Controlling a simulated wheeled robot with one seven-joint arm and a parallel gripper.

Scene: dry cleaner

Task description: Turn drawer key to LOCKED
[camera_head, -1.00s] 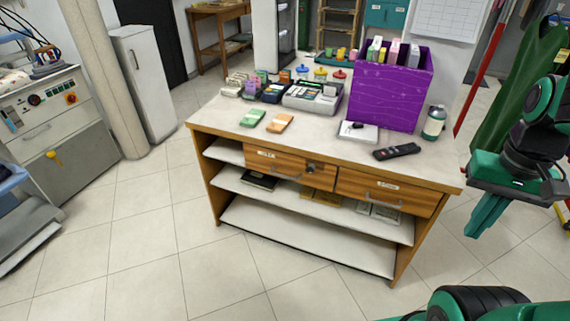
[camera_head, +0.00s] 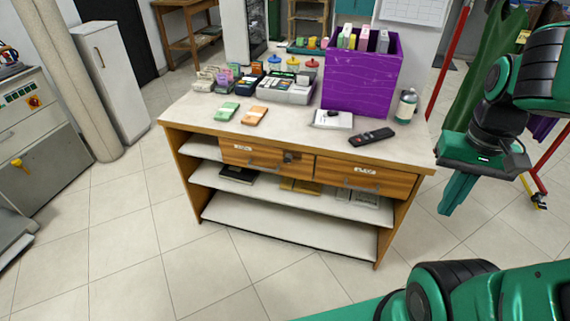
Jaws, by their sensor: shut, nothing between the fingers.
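The wooden counter holds two drawers side by side under its top. The left drawer (camera_head: 251,160) has a bar handle, a small label and a dark lock or key (camera_head: 290,157) near its right end. The key's angle is too small to read. The right drawer (camera_head: 364,180) also has a label and a bar handle. Both drawers look closed. My gripper (camera_head: 457,194) hangs to the right of the counter, pointing down, apart from the drawers. Its green fingers are together and hold nothing.
The countertop (camera_head: 280,128) carries a purple box (camera_head: 360,75), a black remote (camera_head: 371,136), a bottle (camera_head: 405,106) and card stacks. Open shelves (camera_head: 290,226) lie below the drawers. The tiled floor (camera_head: 130,250) in front is clear. A red pole stands at the right.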

